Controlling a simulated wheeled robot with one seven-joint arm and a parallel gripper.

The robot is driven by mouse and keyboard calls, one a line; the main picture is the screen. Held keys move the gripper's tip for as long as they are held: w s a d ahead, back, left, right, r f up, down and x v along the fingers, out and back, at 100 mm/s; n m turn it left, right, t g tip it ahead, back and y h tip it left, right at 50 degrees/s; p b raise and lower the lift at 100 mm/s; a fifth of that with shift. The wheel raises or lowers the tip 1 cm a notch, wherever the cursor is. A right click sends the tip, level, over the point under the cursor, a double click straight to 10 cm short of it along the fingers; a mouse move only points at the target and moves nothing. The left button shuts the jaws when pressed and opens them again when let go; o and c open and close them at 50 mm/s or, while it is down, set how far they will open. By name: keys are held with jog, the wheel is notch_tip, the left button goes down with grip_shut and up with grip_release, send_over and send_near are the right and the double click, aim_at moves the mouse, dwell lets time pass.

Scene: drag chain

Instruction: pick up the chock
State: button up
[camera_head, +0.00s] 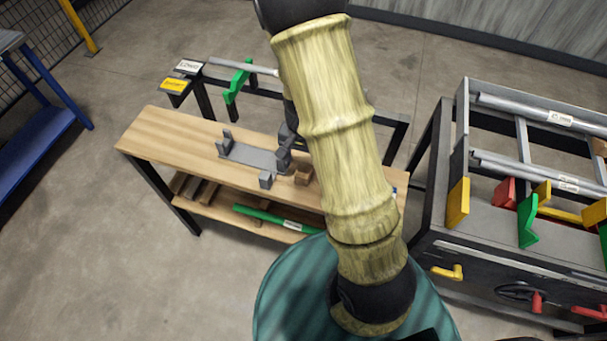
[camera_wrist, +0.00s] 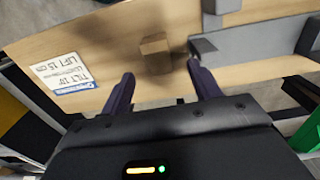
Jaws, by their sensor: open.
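The chock appears to be a small brown wooden block (camera_wrist: 155,55) on the light wood bench top (camera_wrist: 110,35). In the head view the block (camera_head: 303,174) sits at the right end of a grey bracket, partly beside my arm. My gripper (camera_wrist: 160,74) is open and empty in the wrist view. Its two dark fingers point toward the block, which lies just beyond and between the fingertips. The gap in depth between fingertips and block cannot be told. In the head view my arm hides much of the gripper.
A grey bracket with upright tabs (camera_head: 255,156) lies close beside the block; it also shows in the wrist view (camera_wrist: 255,45). A white printed label (camera_wrist: 78,72) is on the bench top. A green bar (camera_head: 270,217) lies on the lower shelf. A rack (camera_head: 445,215) stands at right.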

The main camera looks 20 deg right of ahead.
aim_at(304, 171)
jog(key=shift+f, duration=1)
jog(key=shift+s+d+f, duration=0.1)
jog(key=shift+d+f, duration=0.05)
jog(key=shift+f, duration=2.45)
jog(key=c, duration=1.1)
jog(key=shift+o, duration=0.2)
jog(key=shift+r, duration=0.15)
notch_tip(304, 171, up, 10)
jog(key=shift+f+p, duration=0.1)
jog(key=shift+p, duration=0.3)
